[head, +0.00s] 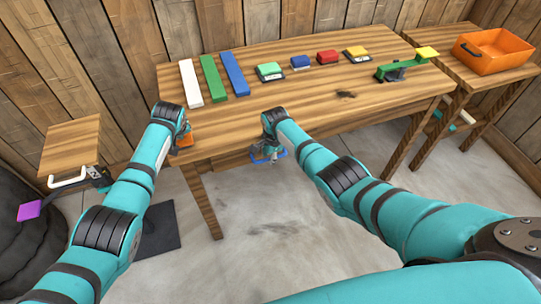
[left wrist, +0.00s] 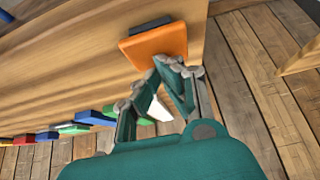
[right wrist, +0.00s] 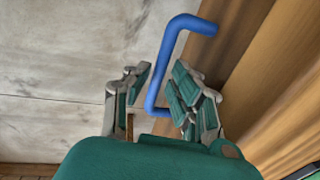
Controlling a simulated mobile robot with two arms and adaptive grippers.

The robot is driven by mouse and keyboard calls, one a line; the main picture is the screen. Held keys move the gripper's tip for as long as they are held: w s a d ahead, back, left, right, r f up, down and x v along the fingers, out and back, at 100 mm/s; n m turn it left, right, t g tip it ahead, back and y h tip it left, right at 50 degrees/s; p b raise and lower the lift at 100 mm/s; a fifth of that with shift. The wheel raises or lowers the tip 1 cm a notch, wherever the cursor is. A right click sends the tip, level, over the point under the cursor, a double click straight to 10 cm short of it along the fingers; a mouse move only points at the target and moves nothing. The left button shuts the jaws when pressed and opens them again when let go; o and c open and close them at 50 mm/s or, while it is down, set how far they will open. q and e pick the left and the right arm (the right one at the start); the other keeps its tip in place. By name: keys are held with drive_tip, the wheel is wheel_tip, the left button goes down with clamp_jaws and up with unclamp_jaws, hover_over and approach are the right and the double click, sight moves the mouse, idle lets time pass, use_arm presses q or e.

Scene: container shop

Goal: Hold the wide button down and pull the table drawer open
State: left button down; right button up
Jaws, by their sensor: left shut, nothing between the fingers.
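The wide button looks to be the orange block (head: 183,141) on a dark base at the table's left end; the left wrist view shows it larger (left wrist: 152,46). My left gripper (left wrist: 167,64) is shut and empty, its fingertips at the button's near edge. I cannot tell whether the button is pressed down. The drawer's blue handle (head: 281,153) shows below the table's front edge; it is larger in the right wrist view (right wrist: 164,62). My right gripper (right wrist: 158,80) is open, with the handle's bar between its fingers. How far the drawer is out is unclear.
White, green and blue bars and several small colored blocks lie on the wooden table (head: 290,100). A green lever with a yellow end (head: 392,70) is at its right. An orange bin (head: 492,52) stands on the right side table. Grey floor lies in front.

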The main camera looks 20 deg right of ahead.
use_arm(q)
drive_tip(key=shift+s+f, duration=0.1)
drive_tip(key=shift+f, duration=0.05)
use_arm(e)
drive_tip(key=shift+f, duration=0.15)
clamp_jaws()
drive_tip(key=s, duration=0.5)
idle(0.5)
